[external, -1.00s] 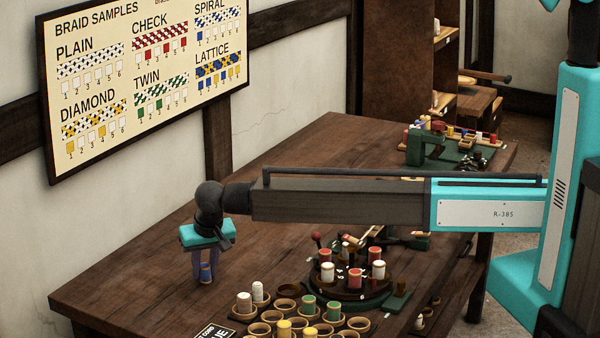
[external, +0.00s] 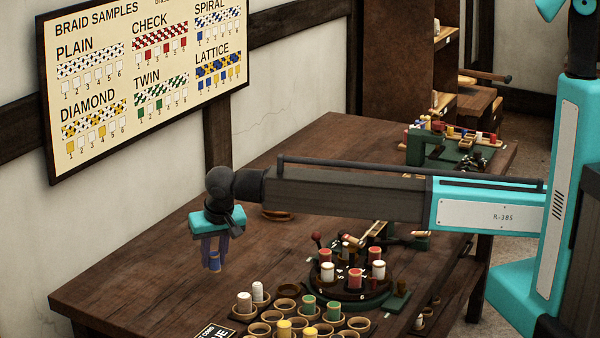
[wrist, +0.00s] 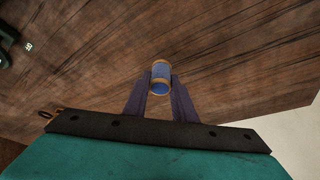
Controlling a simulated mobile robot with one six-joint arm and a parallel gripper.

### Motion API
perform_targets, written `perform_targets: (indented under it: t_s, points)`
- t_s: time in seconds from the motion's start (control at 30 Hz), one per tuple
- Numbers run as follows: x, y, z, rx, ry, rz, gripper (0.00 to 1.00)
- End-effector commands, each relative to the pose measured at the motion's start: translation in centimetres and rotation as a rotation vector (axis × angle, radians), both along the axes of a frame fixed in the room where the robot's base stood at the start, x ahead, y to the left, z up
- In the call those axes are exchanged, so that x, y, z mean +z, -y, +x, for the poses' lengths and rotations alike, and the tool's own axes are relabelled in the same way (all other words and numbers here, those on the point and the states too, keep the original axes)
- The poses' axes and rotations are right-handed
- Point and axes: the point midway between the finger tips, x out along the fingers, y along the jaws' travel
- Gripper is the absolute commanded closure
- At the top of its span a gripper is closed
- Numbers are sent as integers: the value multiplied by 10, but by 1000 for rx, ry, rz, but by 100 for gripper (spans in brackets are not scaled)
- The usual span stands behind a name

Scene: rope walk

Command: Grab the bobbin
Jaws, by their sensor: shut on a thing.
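My gripper (external: 214,264) is shut on a small blue bobbin (external: 214,260) with tan rims. It holds the bobbin above the left part of the wooden table, with the fingers pointing down and slightly tilted. In the wrist view the bobbin (wrist: 160,75) sits between the tips of the two purple fingers (wrist: 160,88), and bare tabletop shows beyond it. Its exact height above the table is hard to tell.
A tray of cups (external: 260,328) with white, green and yellow bobbins stands at the front. A round braiding stand (external: 340,292) with red and white bobbins is right of it. A green device (external: 428,145) stands at the back. The table's left part is clear.

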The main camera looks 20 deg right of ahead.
Motion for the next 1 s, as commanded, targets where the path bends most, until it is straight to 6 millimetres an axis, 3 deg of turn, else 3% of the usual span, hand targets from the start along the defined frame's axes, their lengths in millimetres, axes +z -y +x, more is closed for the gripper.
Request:
perform_targets:
  t_s: [0.6, 1.0]
  points:
    - [6, 70, -49, 0, 1, 1, 97]
    - [11, 102, -73, 0, 0, 0, 97]
